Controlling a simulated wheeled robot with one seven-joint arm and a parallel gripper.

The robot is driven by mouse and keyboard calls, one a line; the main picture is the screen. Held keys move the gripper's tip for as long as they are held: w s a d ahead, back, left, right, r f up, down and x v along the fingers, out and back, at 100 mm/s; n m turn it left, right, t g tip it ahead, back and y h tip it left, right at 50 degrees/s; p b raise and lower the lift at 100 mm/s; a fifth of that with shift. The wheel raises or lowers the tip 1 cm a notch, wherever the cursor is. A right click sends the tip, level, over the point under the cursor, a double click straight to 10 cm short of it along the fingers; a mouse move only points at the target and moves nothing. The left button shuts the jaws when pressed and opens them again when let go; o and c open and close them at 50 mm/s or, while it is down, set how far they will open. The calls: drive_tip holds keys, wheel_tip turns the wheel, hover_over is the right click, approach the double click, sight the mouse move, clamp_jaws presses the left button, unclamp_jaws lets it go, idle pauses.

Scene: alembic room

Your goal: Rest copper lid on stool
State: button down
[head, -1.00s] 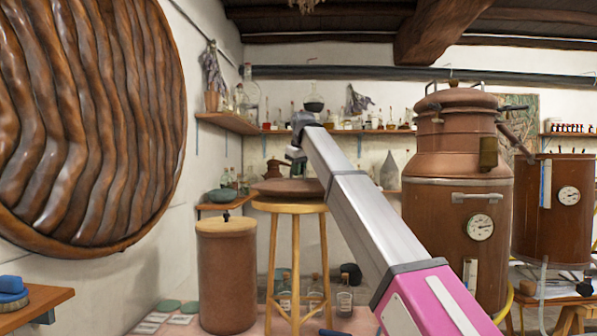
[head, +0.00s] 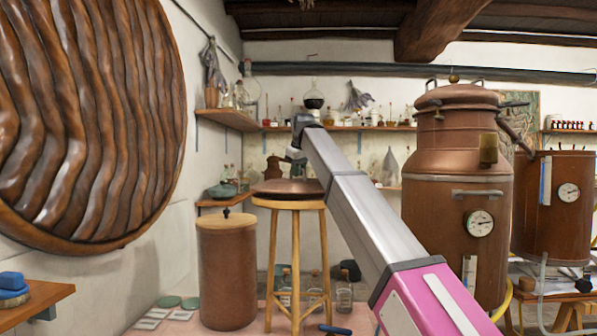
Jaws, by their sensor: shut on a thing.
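The copper lid (head: 285,187) is a shallow reddish-brown dome on top of the wooden stool (head: 290,204). It looks level and at the height of the seat; whether its whole rim touches the seat is hard to tell. My gripper (head: 294,160) is above the lid at the end of my arm and is shut on it. The fingertips and the lid's handle are small and partly hidden by the arm, and the lid's right edge is behind the arm.
A brown cylindrical container (head: 227,270) with a pale lid stands left of the stool. A large copper still (head: 457,200) stands to the right. Glass bottles (head: 344,297) stand on the floor behind the stool. Shelves with glassware (head: 350,128) line the back wall.

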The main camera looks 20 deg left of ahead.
drive_tip(key=shift+f, duration=0.15)
idle(0.6)
drive_tip(key=c, duration=1.1)
unclamp_jaws()
